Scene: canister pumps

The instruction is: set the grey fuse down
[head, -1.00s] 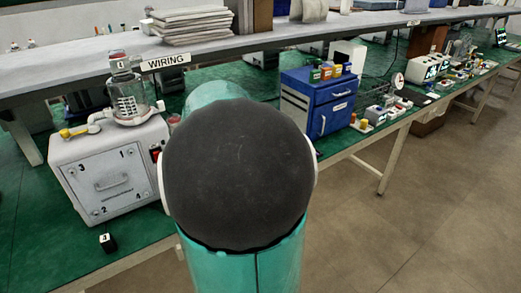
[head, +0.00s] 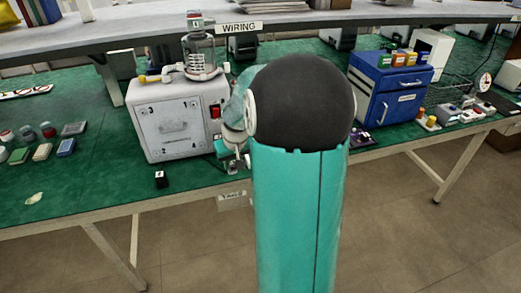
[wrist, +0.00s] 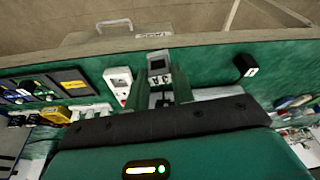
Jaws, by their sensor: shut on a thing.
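The grey fuse (wrist: 158,62) is between the fingertips of my gripper (wrist: 158,88) in the wrist view. It is a small pale block with a dark face. My gripper is shut on it, over the green bench top near the front edge. In the head view my gripper (head: 232,160) is at the right of the white pump unit, partly hidden by my arm. The fuse is too small there to make out clearly. I cannot tell whether its underside touches the bench.
The white pump unit (head: 180,118) carries a glass canister (head: 202,58). A white module (wrist: 118,82) sits beside the fuse. A blue cabinet (head: 392,90) stands at the right.

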